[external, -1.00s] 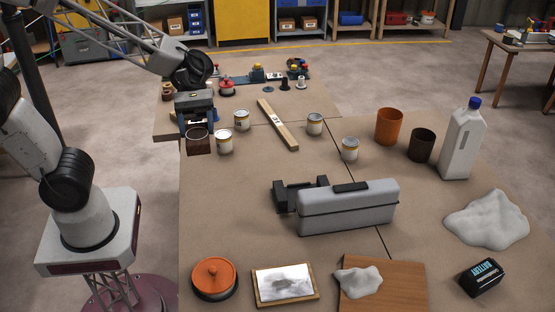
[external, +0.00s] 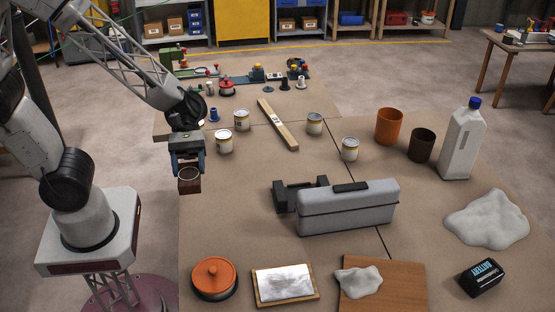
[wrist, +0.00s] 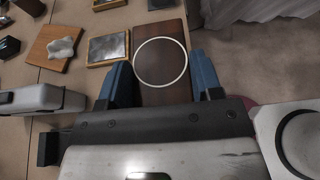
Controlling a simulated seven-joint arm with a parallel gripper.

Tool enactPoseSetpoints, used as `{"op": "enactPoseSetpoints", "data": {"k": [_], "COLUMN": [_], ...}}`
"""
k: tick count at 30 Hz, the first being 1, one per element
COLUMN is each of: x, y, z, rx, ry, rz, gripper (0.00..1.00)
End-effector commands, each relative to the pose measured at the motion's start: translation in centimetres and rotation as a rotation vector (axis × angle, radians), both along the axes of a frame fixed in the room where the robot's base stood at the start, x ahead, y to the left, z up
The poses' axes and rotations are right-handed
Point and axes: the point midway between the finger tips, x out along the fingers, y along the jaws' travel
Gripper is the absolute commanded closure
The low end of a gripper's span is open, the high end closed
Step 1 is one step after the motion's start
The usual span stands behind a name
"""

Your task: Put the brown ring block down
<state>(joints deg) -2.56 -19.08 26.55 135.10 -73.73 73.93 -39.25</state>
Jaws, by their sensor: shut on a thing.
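The brown ring block (external: 189,186) is a dark brown block with a pale ring on its top face. My gripper (external: 188,162) is shut on it, with the block hanging below the jaws at the left edge of the near table. In the wrist view the brown ring block (wrist: 150,95) sits between the two blue fingers of my gripper (wrist: 162,80), and its pale ring faces the camera. I cannot tell how high the block is above the table, or whether it is wholly over it.
Paint cans (external: 224,142) and a wooden bar (external: 278,124) stand to the right. A grey toolbox (external: 347,208) lies mid-table. The left table part between block and pot looks bare.

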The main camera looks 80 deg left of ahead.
Motion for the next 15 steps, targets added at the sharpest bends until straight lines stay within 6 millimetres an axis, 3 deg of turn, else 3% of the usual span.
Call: {"op": "enactPoseSetpoints", "data": {"k": [6, 15], "x": [-0.1, -0.1], "y": [0.0, 0.0], "z": [-6.7, -13.9], "rx": [0.000, 0.000], "ry": [0.007, 0.005], "rz": [0.001, 0.001], "gripper": [0.66, 0.66]}}
